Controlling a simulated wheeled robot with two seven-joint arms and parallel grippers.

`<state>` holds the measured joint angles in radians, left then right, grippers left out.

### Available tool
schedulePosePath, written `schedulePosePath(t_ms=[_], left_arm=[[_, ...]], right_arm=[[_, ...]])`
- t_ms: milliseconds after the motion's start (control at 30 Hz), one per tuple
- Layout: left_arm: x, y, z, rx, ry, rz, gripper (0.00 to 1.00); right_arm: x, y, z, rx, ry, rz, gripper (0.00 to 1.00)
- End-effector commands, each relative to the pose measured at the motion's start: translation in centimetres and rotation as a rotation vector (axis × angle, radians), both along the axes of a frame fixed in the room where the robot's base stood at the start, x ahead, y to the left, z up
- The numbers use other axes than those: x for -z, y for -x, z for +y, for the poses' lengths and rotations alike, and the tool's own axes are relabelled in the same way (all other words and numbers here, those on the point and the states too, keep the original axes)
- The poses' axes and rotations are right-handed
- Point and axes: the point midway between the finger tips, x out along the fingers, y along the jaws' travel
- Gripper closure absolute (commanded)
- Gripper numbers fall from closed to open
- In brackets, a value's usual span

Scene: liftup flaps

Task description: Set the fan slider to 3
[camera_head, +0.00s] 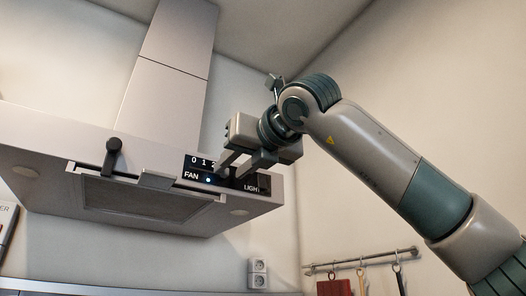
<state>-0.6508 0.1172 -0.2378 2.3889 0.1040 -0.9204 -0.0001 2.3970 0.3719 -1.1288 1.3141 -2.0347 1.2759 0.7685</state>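The range hood's black control panel (192,168) shows the numbers 0, 1 and part of a 2, the label FAN with a small lit dot, and the label LIGHT. My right gripper (229,173) reaches in from the right, with its two fingertips at the panel. A gap shows between the fingers. They cover the numbers past 2 and the fan slider, so I cannot make out the slider or its position, or whether the fingers touch it. My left gripper is not in view.
A wall socket (257,273) and a utensil rail (360,262) are lower on the walls. Free room lies below the hood.

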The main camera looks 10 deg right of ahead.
Motion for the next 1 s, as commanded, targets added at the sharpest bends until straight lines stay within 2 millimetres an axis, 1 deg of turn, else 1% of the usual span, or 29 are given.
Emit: schedulePosePath(t_ms=[167,267,500,800,900,1000], left_arm=[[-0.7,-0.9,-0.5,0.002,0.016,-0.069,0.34],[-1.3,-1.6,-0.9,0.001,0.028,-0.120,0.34],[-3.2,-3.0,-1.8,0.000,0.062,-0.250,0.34],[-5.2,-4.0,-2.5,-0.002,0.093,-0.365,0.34],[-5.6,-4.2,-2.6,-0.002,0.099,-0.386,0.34],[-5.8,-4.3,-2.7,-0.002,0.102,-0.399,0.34]], right_arm=[[0.1,1.9,-0.6,-0.001,0.000,-0.002,0.70],[0.0,3.5,-1.2,0.000,-0.001,-0.003,0.70],[0.1,8.0,-2.7,0.001,-0.001,-0.005,0.70],[0.0,13.4,-4.5,0.001,-0.002,-0.003,0.70],[0.0,14.6,-4.9,0.002,-0.002,-0.002,0.70],[0.0,15.4,-5.2,0.002,-0.002,-0.002,0.70]])
